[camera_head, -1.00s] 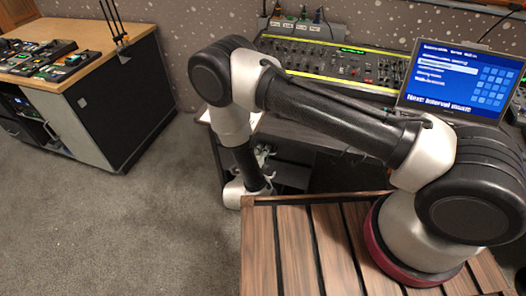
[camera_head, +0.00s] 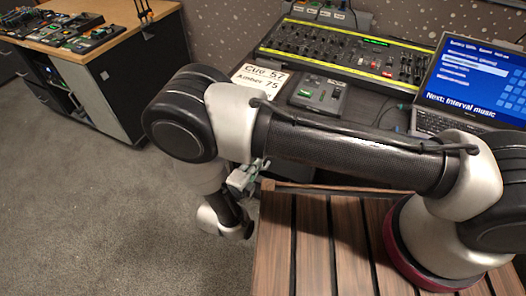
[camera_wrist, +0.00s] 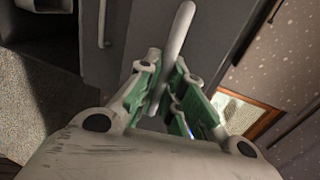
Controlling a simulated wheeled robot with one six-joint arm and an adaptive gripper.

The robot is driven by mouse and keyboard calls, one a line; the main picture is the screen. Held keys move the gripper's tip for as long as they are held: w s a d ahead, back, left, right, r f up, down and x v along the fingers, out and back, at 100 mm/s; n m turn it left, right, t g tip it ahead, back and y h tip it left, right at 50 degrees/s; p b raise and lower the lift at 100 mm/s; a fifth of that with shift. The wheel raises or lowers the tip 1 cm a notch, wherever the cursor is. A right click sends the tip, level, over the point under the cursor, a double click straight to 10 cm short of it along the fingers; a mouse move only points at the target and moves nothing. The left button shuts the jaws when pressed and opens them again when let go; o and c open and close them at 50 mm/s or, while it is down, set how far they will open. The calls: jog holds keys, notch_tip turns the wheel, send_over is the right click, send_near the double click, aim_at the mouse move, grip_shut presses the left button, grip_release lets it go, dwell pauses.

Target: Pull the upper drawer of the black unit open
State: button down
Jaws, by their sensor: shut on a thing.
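My gripper (camera_wrist: 168,85) has its green-padded fingers closed around a pale bar handle (camera_wrist: 181,28) in the wrist view. The handle sits on a dark grey front of the black unit (camera_wrist: 150,20). A second handle (camera_wrist: 102,22) shows on the panel to its left. In the head view my gripper (camera_head: 248,176) is low beside the desk, partly behind my arm. The arm hides most of the unit there, so I cannot tell how far the drawer stands out.
The desk carries a mixing console (camera_head: 345,50), a fader box (camera_head: 318,95), a cue sheet (camera_head: 262,76) and a laptop (camera_head: 470,85). A wood-topped cabinet (camera_head: 110,85) stands left. Carpet (camera_head: 90,220) is clear at front left. Slatted wood (camera_head: 312,245) lies beneath my arm base.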

jog(key=f+v, duration=0.3)
jog(key=v, duration=1.1)
jog(key=shift+s+a, duration=0.3)
jog(key=shift+s, duration=0.4)
jog(key=c, duration=1.5)
grip_release()
jog(key=v, duration=1.2)
jog(key=shift+d, duration=0.1)
